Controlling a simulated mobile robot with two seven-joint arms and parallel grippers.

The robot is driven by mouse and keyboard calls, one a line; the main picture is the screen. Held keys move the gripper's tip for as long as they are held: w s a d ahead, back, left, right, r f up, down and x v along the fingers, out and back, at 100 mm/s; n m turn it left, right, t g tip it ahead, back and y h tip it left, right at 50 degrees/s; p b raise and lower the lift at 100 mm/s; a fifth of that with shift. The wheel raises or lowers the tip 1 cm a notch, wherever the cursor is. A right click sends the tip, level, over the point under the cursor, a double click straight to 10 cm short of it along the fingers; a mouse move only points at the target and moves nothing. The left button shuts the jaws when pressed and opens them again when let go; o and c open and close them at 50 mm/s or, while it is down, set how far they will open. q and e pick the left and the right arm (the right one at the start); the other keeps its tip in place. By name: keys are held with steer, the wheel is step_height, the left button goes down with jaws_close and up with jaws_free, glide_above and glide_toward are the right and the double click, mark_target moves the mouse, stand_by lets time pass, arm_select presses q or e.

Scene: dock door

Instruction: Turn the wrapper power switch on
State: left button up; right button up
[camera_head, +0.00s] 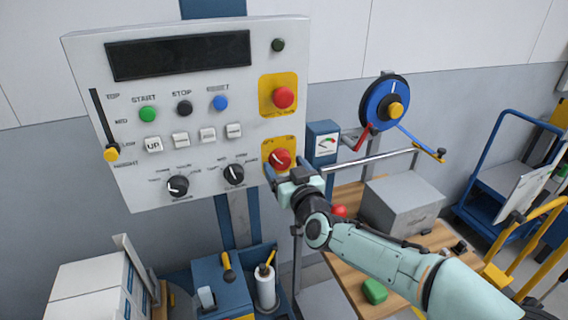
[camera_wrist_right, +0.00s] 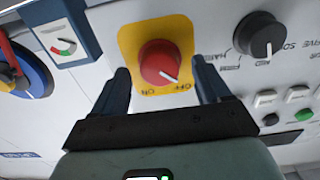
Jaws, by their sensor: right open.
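The wrapper power switch is a red rotary knob (camera_head: 280,160) on a yellow plate at the lower right of the grey control panel (camera_head: 200,110). In the right wrist view the red knob (camera_wrist_right: 160,63) appears upside down, and its white mark points toward the OFF label; the ON label is beside it. My right gripper (camera_head: 290,176) is open in front of the knob. In the right wrist view one finger is on each side of the yellow plate, with visible space between the fingers and the knob. My left gripper is not in view.
A red emergency-style button (camera_head: 283,97) on another yellow plate sits above the knob. A black dial (camera_head: 233,174) is to its left. A blue gauge box (camera_head: 323,143) and a blue reel (camera_head: 384,103) stand to the right. A workbench (camera_head: 345,270) is below my right arm.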

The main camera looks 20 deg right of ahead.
steer(key=shift+w+d, duration=0.1)
steer(key=shift+w, duration=0.6)
steer(key=c, duration=1)
steer(key=shift+c, duration=0.2)
